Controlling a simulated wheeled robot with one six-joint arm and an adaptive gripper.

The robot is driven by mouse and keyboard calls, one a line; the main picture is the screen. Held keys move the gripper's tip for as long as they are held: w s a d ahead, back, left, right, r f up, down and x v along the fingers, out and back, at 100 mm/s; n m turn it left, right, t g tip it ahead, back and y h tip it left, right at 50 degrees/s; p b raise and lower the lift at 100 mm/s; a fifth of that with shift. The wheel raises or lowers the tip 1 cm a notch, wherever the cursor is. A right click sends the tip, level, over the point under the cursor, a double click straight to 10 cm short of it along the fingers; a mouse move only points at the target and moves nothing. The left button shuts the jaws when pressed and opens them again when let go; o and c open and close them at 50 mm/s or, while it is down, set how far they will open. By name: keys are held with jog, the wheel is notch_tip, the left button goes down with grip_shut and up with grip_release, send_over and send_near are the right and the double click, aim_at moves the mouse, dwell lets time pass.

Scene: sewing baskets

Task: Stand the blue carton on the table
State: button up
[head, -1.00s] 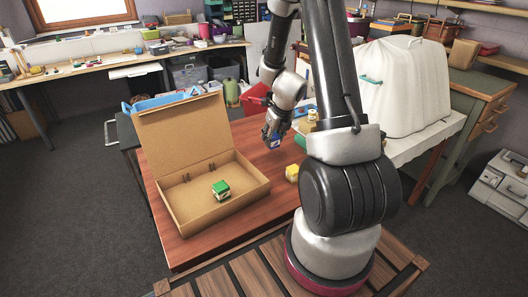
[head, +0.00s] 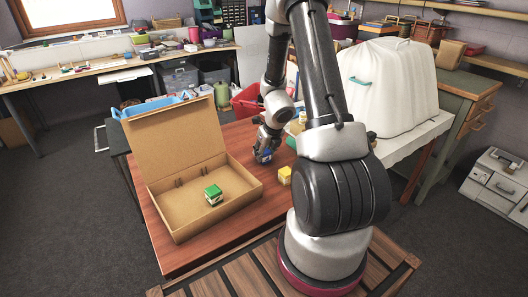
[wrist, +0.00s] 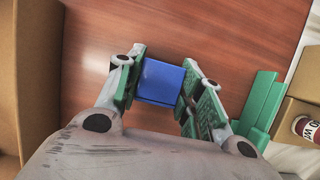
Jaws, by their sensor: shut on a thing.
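The blue carton (wrist: 161,81) is between the two fingers of my gripper (wrist: 163,92) in the wrist view, and the fingers are shut on it. In the head view the blue carton (head: 264,155) shows at the fingertips of my gripper (head: 263,153), low by the wooden table (head: 238,143), to the right of the open box. I cannot tell whether its underside touches the table.
An open cardboard box (head: 178,234) with a green carton (head: 213,194) inside stands left of my gripper. A yellow carton (head: 284,176) stands on the table to the right. A green piece (wrist: 262,100) lies right of the fingers. Bare table shows between.

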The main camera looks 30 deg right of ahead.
jog(key=o, duration=1)
jog(key=s+a+r+n, duration=0.35)
jog(key=r+n, duration=0.25)
jog(key=r, duration=0.3)
jog(key=s+a+r+n+y, duration=0.1)
jog(key=s+a+r+n, duration=0.1)
jog(key=s+r+n, duration=0.55)
jog(key=s+a+r+n, duration=0.1)
jog(key=a+r+n, duration=0.3)
jog(key=r, duration=0.6)
jog(key=s+r+n, duration=0.3)
jog(key=s+n, duration=0.4)
jog(key=n, duration=0.2)
jog(key=s+r+n+h, duration=0.1)
jog(key=s+r+n, duration=0.3)
jog(key=s+n, duration=0.3)
jog(key=shift+d+n, duration=0.15)
jog(key=shift+n, duration=1.1)
